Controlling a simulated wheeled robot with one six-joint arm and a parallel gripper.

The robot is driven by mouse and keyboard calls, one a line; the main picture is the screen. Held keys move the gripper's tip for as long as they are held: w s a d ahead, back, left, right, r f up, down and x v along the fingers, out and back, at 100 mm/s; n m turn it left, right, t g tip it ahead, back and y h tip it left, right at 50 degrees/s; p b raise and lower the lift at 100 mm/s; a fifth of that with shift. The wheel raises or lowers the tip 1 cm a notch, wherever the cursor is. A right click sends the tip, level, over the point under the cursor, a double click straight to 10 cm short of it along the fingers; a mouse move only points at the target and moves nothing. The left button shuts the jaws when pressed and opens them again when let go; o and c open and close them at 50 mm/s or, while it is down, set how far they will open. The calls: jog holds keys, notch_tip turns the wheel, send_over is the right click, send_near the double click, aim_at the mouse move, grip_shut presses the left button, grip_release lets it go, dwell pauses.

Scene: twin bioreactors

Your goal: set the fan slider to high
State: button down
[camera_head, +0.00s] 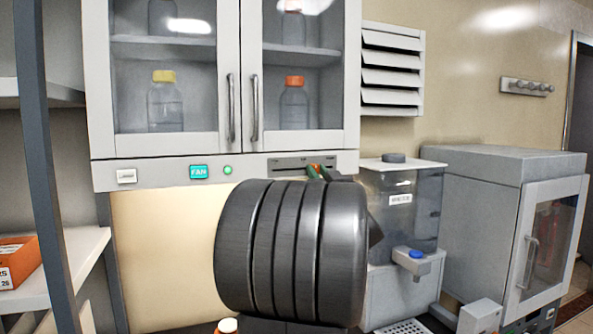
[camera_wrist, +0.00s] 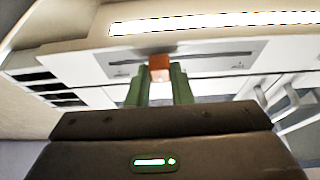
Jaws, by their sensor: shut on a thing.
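The fan slider is a small orange-red knob (camera_wrist: 159,65) on a dark slot in a grey plate (camera_wrist: 200,59) under the wall cabinet. In the wrist view my gripper (camera_wrist: 159,78) has its two green fingers on either side of the knob, shut on it. In the head view my gripper (camera_head: 319,172) reaches the slider plate (camera_head: 290,163), and the knob (camera_head: 315,167) shows right of the slot's middle. My dark wrist hides the area below. The plate's small labels are too blurred to read.
A teal FAN button (camera_head: 198,172), a green light (camera_head: 227,170) and a white switch (camera_head: 126,176) sit on the same panel. Glass cabinet doors (camera_head: 300,80) are shut above. A water dispenser (camera_head: 400,210) and a grey cabinet (camera_head: 500,220) stand at right.

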jog(key=d, duration=0.1)
jog(key=w+d, duration=0.1)
jog(key=d, duration=0.1)
jog(key=d+p, duration=0.1)
jog(key=d, duration=0.1)
jog(key=shift+w+d, duration=0.1)
jog(key=shift+w, duration=0.25)
jog(key=shift+r, duration=0.1)
jog(key=c, duration=1.5)
grip_release()
jog(key=shift+o, duration=1.1)
jog(key=shift+d, duration=0.15)
jog(key=b+v, duration=0.3)
jog(key=v, duration=1)
jog(key=shift+s+f+b, duration=0.2)
jog(key=shift+s+b, duration=0.1)
jog(key=shift+s, duration=0.05)
